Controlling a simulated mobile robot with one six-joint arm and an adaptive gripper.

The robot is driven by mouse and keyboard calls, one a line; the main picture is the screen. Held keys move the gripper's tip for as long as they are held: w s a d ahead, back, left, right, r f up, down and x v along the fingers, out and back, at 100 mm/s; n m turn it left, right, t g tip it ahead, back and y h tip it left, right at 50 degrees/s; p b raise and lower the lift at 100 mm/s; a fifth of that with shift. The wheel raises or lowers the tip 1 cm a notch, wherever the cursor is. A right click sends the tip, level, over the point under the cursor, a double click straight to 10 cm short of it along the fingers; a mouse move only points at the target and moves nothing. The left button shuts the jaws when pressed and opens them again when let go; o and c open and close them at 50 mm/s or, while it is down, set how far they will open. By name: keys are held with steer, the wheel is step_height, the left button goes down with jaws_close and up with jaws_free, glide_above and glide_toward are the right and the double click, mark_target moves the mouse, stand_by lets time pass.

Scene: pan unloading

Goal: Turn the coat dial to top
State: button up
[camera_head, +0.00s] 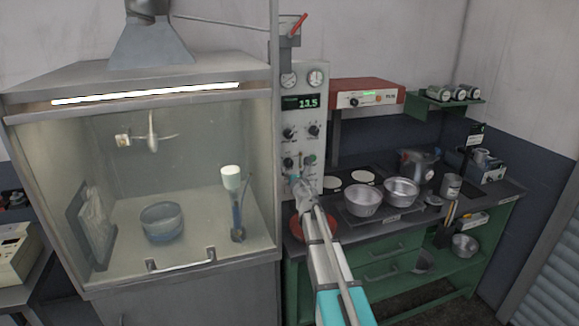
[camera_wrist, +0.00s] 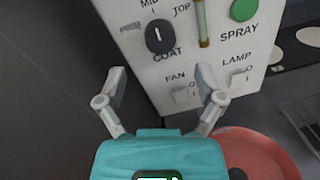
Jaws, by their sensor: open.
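The coat dial (camera_wrist: 160,38) is a black round knob on the white control panel (camera_wrist: 215,60), above the word COAT. Its white mark stands about upright, near the MID label; the TOP label is to its upper right. The label on its left is blurred. My gripper (camera_wrist: 164,92) is open and empty, its fingers apart below the dial and not touching it. In the head view my gripper (camera_head: 298,184) is in front of the panel's lower part.
A green SPRAY button (camera_wrist: 243,9) and FAN (camera_wrist: 180,94) and LAMP (camera_wrist: 239,80) switches are near the dial. A red dish (camera_wrist: 255,150) lies below right. The glass-fronted booth (camera_head: 140,275) stands left; metal pans (camera_head: 363,201) sit on the bench to the right.

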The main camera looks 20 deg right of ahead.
mark_target(289, 164)
steer(key=shift+w+d, duration=0.15)
steer(key=shift+w, duration=2.7)
steer(key=c, duration=1.2)
steer(key=shift+o, duration=0.2)
steer(key=shift+m, duration=0.6)
steer(key=shift+r+m+g+p, duration=0.1)
steer(key=shift+m+g+p, duration=0.3)
steer(key=shift+m, duration=2)
steer(key=m+p, duration=0.1)
steer(key=m, duration=0.4)
steer(key=shift+y, duration=0.3)
steer(key=shift+m, duration=0.4)
